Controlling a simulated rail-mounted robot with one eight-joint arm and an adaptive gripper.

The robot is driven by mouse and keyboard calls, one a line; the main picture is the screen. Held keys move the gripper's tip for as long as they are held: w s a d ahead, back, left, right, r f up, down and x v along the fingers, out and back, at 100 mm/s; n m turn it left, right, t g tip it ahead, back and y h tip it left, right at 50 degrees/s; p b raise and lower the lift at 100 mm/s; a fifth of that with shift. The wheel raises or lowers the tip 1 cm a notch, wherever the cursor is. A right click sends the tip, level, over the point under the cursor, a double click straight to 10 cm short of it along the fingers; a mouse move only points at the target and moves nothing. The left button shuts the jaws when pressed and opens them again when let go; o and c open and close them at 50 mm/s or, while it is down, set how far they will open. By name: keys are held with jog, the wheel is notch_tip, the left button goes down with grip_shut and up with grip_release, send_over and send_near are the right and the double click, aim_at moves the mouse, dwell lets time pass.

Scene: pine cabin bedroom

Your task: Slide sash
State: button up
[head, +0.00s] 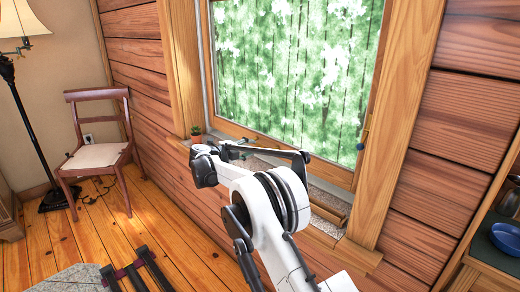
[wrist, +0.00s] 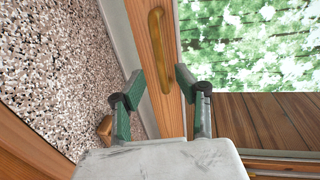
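The window sash (head: 285,147) is a wooden frame around glass, with greenery outside. In the wrist view its wooden rail (wrist: 184,20) carries a long, yellowish wooden handle (wrist: 158,45). My gripper (wrist: 159,76) is open, its two green-padded fingers apart on either side of the handle's lower end in the picture. I cannot tell whether they touch the handle. In the head view my gripper (head: 240,148) is at the sill, low in front of the window, and my arm hides part of the sash's lower rail. The handle cannot be made out there.
The speckled stone sill (wrist: 55,65) runs beside the sash. A chair (head: 97,155) and lamp (head: 20,95) stand left; a blue bowl (head: 506,238) lies right.

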aim_at(259, 146)
jog(key=b+x, duration=0.1)
jog(key=x, duration=0.6)
grip_shut()
dwell(0.3)
